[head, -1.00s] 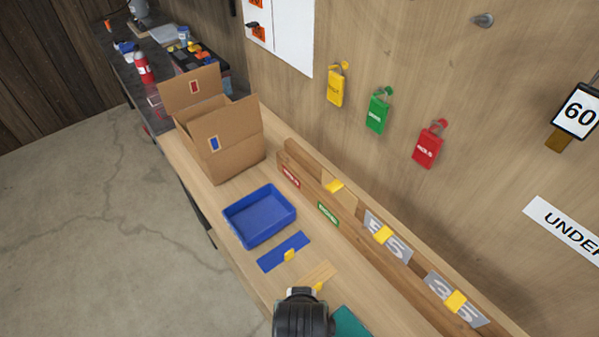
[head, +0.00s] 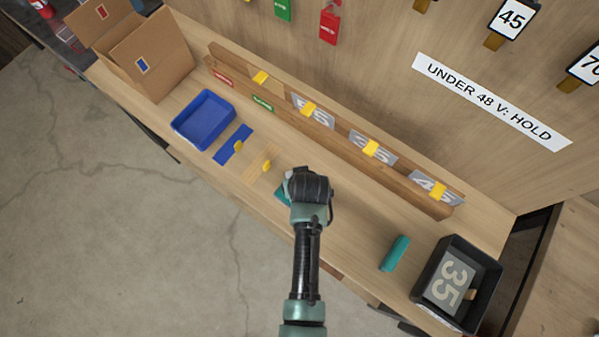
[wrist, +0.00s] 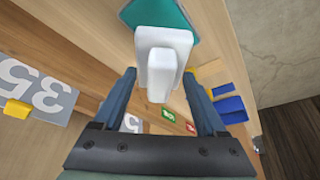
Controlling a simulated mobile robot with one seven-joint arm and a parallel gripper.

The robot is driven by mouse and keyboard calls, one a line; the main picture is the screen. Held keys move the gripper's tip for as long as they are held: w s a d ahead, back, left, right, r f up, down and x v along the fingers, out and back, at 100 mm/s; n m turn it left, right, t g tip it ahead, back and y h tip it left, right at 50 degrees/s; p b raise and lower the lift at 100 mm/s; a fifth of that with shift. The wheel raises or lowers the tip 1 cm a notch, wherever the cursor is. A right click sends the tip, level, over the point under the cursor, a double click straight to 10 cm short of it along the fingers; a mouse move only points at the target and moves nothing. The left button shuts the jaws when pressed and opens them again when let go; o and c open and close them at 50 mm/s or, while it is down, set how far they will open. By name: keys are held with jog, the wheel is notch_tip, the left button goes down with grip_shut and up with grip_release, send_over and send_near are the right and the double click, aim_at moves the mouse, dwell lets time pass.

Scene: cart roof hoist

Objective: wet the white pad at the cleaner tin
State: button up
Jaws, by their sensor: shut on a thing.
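A white pad (wrist: 164,42) with a raised white grip shows between the two fingers of my gripper (wrist: 160,76) in the wrist view. My gripper is shut on it. The pad is over or on a teal mat (wrist: 160,12); I cannot tell whether they touch. In the head view my wrist hides most of the pad, and a corner of the teal mat (head: 283,195) shows beside it. I cannot make out a cleaner tin in either view.
A blue tray (head: 203,120), a blue strip (head: 228,150) and a cardboard box (head: 160,60) stand left. A wooden rail (head: 330,135) with numbered plates runs along the back. A teal block (head: 395,253) and a black bin (head: 432,288) holding a "35" plate are right.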

jog(key=shift+f+b, duration=2.85)
jog(key=shift+f, duration=0.2)
jog(key=shift+f+b, duration=0.35)
jog(key=shift+f, duration=0.2)
jog(key=shift+r, duration=0.1)
notch_tip(320, 180, up, 7)
jog(key=p, duration=0.7)
dwell(0.4)
